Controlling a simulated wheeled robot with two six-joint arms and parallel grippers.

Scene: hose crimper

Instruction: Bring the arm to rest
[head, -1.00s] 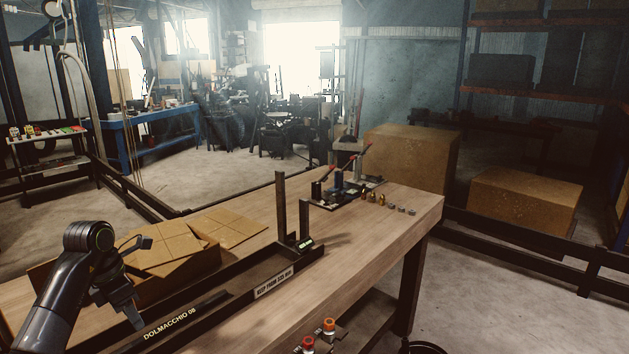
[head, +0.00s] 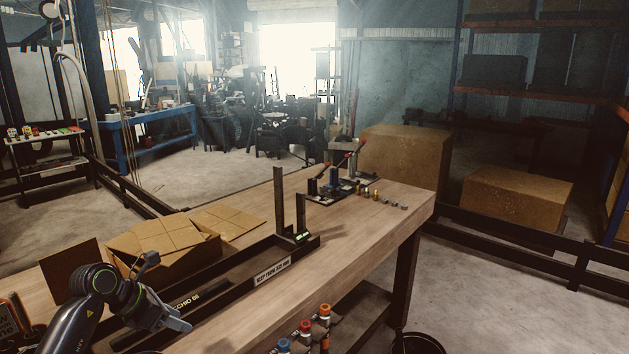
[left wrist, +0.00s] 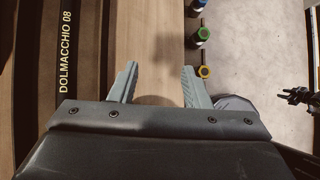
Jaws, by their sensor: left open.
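My left arm comes in from the lower left in the head view, with its gripper (head: 182,325) over the near edge of the wooden workbench (head: 375,215). In the left wrist view the gripper (left wrist: 158,82) has its two grey fingers apart with nothing between them. Bare bench top shows beneath the fingers. The dark strip lettered DOLMACCHIO 08 (left wrist: 66,50) lies to their left. A dark shape at the right edge of the wrist view (left wrist: 298,96) may be my other gripper; its jaws are too small to read. No right gripper shows in the head view.
An open cardboard box (head: 170,250) stands on the bench beside the long dark tray (head: 255,268) with two uprights. A lever tool (head: 335,180) and small fittings stand at the far end. Several colour-capped items (head: 306,328) are below the near edge.

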